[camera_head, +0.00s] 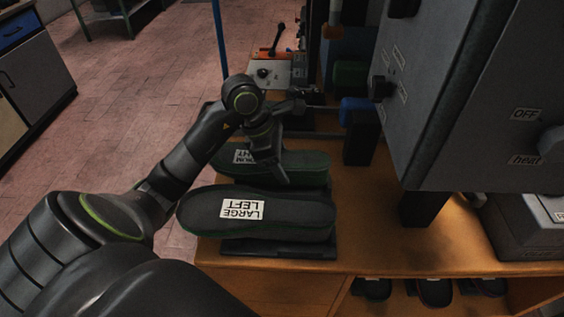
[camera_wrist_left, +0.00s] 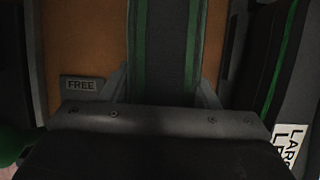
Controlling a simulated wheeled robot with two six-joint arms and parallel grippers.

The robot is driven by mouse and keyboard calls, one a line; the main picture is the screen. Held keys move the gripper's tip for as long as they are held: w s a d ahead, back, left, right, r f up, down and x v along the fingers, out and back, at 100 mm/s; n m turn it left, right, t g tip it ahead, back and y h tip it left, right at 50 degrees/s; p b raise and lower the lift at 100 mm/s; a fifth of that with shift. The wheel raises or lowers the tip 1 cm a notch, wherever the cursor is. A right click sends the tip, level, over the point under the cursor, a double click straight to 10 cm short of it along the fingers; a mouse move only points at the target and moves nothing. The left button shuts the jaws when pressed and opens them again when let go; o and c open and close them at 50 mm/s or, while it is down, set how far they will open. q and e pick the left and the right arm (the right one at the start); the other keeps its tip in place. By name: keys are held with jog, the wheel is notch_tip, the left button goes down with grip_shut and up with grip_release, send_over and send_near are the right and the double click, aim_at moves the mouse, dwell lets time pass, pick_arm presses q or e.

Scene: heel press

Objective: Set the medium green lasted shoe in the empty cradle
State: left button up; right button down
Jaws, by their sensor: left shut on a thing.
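The medium green lasted shoe (camera_head: 308,161) is dark with a green edge, and its part-hidden label ends in "UM" and "HT". My left gripper (camera_head: 279,172) is over its middle and shut on it. In the left wrist view the shoe (camera_wrist_left: 166,50) runs between the two fingers as a dark band with green stripes. I cannot tell whether its sole is clear of the bench. A dark, empty-looking cradle (camera_head: 298,121) shows partly behind my arm. A "FREE" label (camera_wrist_left: 80,85) is on the wood beside the shoe. My right gripper is not in view.
A shoe labelled "LARGE LEFT" (camera_head: 285,211) sits close in front, on a dark cradle (camera_head: 280,248). A big grey machine housing (camera_head: 460,100) overhangs the bench at right. A blue-capped post (camera_head: 358,112) stands beyond the medium shoe. More shoes (camera_head: 435,291) lie on a shelf below.

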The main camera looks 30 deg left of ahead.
pick_arm(q)
jog(key=o, duration=1.3)
jog(key=shift+c, duration=0.2)
jog(key=shift+f, duration=0.1)
jog(key=b+v, duration=0.1)
jog(key=v, duration=1.6)
jog(key=shift+r, duration=0.3)
